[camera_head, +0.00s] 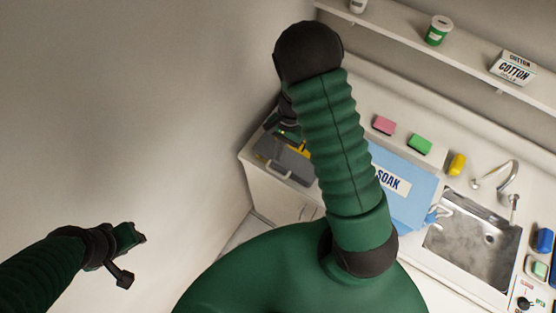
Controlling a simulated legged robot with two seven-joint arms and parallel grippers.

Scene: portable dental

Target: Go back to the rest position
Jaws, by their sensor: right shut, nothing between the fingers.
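My right arm rises through the middle of the view in a green ribbed sleeve and bends at a black joint. Its gripper (289,128) shows only in part behind the sleeve, above a grey case at the counter's left end. It is shut and I see nothing held in it. My left gripper (132,258), black and dark green, is at the lower left in front of the bare wall. It is clear of the counter and nothing shows in it.
The white counter holds the grey case (284,160), a blue SOAK mat (413,193), pink (384,125), green (420,144) and yellow (457,164) blocks, and a steel sink (459,245) with a tap. A shelf (462,62) above carries a cotton box (513,68). The left is clear.

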